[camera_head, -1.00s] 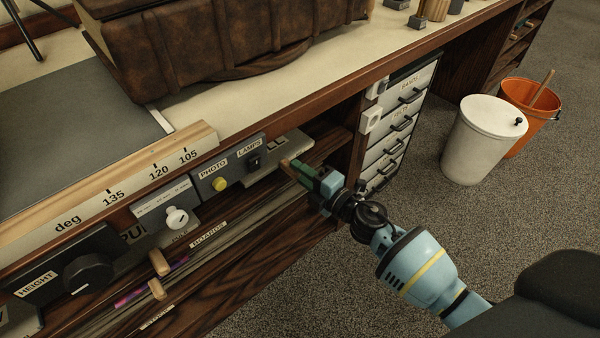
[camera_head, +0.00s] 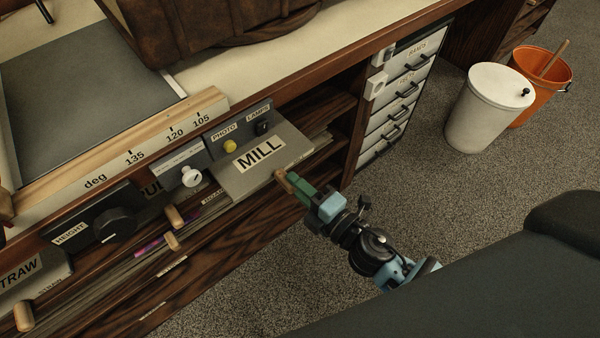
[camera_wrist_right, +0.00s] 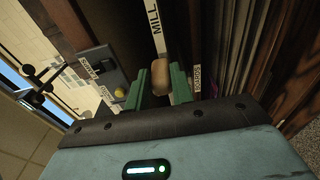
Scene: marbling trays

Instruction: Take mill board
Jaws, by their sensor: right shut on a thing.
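The mill board (camera_head: 238,178) is a flat grey board with a white MILL label. In the head view it sticks partly out of the shelf under the table, and its rear part is hidden in the shelf. A wooden knob (camera_head: 284,177) is on its front edge. My right gripper (camera_head: 291,184) is shut on this knob, at the board's front right. In the right wrist view, the knob (camera_wrist_right: 160,77) sits between the two green fingers, with the MILL label (camera_wrist_right: 153,22) beyond it. My left gripper is not in view.
A control panel with PHOTO and LAMPS switches (camera_head: 240,137) sits just above the board. Other boards with wooden knobs (camera_head: 173,218) lie at left. White drawers (camera_head: 400,95), a white bin (camera_head: 489,108) and an orange bucket (camera_head: 540,90) stand right. The floor in front is clear.

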